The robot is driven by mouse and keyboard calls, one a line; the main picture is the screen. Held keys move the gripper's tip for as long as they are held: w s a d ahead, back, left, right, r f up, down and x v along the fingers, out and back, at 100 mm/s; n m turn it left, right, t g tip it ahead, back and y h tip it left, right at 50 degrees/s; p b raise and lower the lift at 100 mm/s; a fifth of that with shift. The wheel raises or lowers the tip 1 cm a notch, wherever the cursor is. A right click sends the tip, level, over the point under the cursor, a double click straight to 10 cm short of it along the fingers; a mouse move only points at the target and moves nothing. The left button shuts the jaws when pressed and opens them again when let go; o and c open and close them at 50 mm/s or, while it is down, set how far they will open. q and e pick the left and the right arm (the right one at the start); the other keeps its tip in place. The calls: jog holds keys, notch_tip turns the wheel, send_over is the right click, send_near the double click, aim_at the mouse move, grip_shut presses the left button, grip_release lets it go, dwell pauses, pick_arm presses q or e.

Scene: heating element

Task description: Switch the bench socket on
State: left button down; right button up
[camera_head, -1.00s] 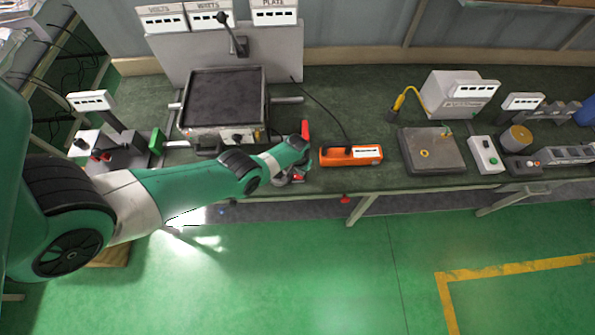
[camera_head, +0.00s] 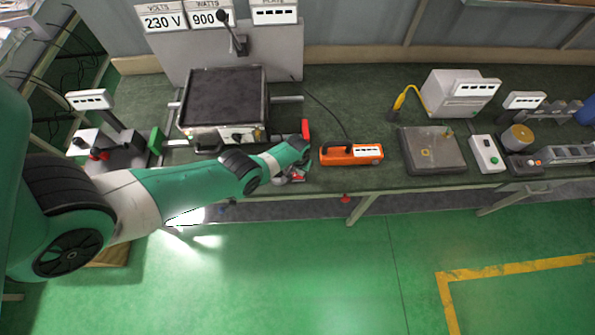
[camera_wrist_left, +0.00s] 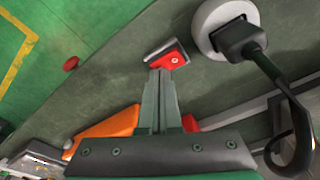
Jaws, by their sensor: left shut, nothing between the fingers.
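The bench socket is a round pale grey outlet (camera_wrist_left: 225,25) with a black plug (camera_wrist_left: 242,40) seated in it. Beside it is a small switch box with a red rocker (camera_wrist_left: 172,60). In the head view the red switch (camera_head: 298,175) shows just below my left wrist, at the bench's front edge. My left gripper (camera_wrist_left: 159,76) is shut and empty. Its fingertips are at or just over the red switch; I cannot tell if they touch. The volts display (camera_head: 163,22) reads 230 V and the watts display (camera_head: 205,18) reads 900. My right gripper is not in view.
An orange box (camera_head: 350,154) lies right of my wrist. A dark hot plate (camera_head: 222,95) stands behind it, with a red block (camera_head: 306,129) at its right. A black cable (camera_wrist_left: 290,110) loops from the plug. The bench behind the orange box is fairly clear.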

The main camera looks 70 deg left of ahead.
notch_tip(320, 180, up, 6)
jog(key=p, duration=0.6)
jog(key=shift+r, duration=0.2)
